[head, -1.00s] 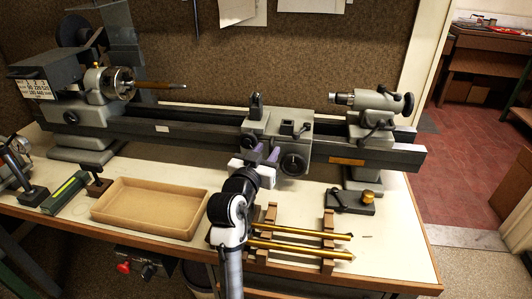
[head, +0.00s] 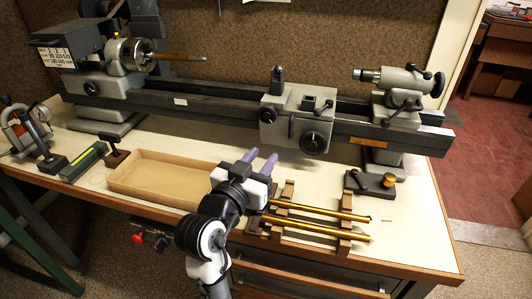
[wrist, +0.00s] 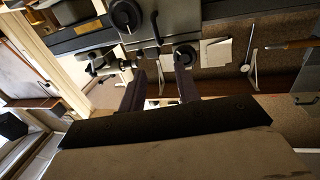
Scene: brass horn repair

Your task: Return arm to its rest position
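My gripper (head: 260,161) is in the head view at the front middle of the bench, above the space between the tan tray and the brass tubes. Its two purple fingers point toward the lathe and stand apart with nothing between them. In the wrist view the two dark fingers (wrist: 158,90) also stand apart and empty, with the lathe beyond. My arm reaches up from the bottom of the head view.
The lathe (head: 230,105) runs along the back of the bench. An empty tan tray (head: 150,190) lies left of my gripper. Two brass tubes (head: 318,222) rest on wooden supports (head: 345,240) at right. A small dark block with a brass knob (head: 370,183) stands beyond them.

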